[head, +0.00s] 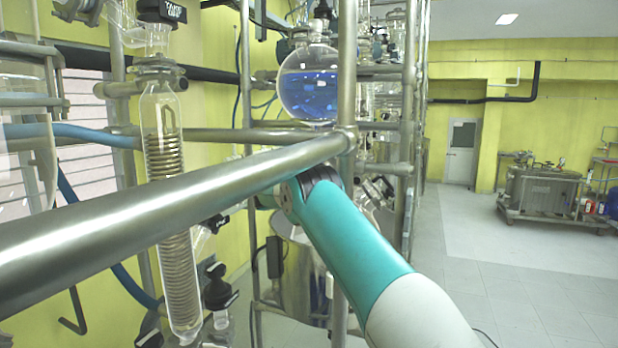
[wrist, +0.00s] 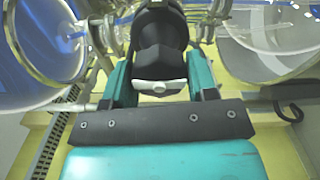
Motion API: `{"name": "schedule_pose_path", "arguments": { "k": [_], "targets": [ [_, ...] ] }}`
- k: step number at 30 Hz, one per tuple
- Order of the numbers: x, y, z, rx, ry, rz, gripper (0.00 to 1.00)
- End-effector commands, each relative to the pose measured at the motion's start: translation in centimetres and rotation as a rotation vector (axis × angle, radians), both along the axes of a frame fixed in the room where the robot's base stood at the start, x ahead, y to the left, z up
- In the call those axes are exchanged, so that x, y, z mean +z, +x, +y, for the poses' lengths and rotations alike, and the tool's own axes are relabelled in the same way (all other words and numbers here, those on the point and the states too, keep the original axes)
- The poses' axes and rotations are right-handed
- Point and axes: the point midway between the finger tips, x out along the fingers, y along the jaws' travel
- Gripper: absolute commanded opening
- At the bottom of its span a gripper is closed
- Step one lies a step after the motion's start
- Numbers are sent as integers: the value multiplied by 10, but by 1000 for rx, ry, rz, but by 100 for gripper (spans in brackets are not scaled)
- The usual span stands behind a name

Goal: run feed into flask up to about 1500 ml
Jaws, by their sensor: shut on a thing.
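A round glass flask (head: 309,82) hangs in the steel frame at the upper middle of the head view. Blue liquid fills about its lower half; I cannot read any volume marks. In the wrist view my gripper (wrist: 161,76) is shut on a black valve knob (wrist: 160,35), which sits between its teal fingers and has a pale piece at its near end. In the head view my teal arm reaches up behind the steel rail, and the gripper itself is hidden. No running stream into the flask can be made out.
A thick steel rail (head: 170,200) crosses close in front of the head camera. A glass coil condenser (head: 170,200) stands at left. In the wrist view, large glass vessels flank the gripper: a bluish one (wrist: 35,60) at left, a clear one (wrist: 265,45) at right. Open floor (head: 530,250) lies right.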

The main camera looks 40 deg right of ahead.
Motion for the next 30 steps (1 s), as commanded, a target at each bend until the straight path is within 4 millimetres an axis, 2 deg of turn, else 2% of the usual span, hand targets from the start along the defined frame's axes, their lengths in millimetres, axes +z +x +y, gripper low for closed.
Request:
{"name": "schedule_pose_path", "arguments": {
  "k": [20,21,24,30],
  "targets": [
    [-1,1,1,4,-25,63,29],
    [-1,1,1,4,-25,63,55],
    [-1,1,1,3,-26,63,78],
    [-1,0,0,1,-26,63,78]
  ]
}}
